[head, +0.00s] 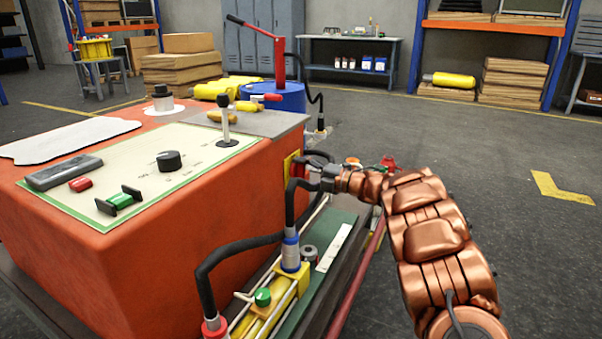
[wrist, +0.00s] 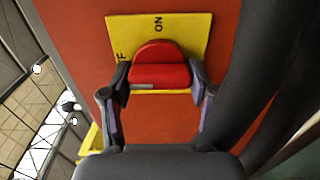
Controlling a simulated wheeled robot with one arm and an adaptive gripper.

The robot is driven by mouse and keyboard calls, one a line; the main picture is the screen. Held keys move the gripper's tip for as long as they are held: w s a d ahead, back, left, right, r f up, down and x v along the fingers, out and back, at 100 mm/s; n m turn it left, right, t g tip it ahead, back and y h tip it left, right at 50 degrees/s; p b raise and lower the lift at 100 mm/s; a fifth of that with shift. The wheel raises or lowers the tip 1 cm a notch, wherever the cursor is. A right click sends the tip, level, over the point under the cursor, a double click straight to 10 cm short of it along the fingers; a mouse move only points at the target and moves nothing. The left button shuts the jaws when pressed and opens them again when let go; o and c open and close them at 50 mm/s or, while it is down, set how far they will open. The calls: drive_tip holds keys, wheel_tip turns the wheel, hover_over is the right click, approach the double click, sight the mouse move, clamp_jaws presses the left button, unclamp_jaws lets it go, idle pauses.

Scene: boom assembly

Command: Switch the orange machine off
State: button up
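The orange machine (head: 235,195) stands at the left in the head view, with a control panel on its top. On its right side is a yellow plate (head: 289,163). In the wrist view the yellow plate (wrist: 197,32) bears a red switch knob (wrist: 160,72) with a rounded back and a straight front bar. "ON" shows above the knob, and an "F" shows at the plate's left, partly covered. My gripper (wrist: 160,78) has one finger at each end of the knob, and both tips appear to touch it. In the head view my gripper (head: 308,168) is small and partly hidden by hoses.
Black hoses (head: 235,245) and pipes run along the machine's side, close to my gripper. A thick dark hose (wrist: 255,70) passes at the right in the wrist view. A blue drum (head: 275,98) with a red pump stands behind the machine.

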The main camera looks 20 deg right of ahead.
drive_tip(key=o, duration=0.4)
drive_tip(key=shift+o, duration=0.2)
drive_tip(key=shift+d, duration=0.1)
drive_tip(key=v, duration=1.2)
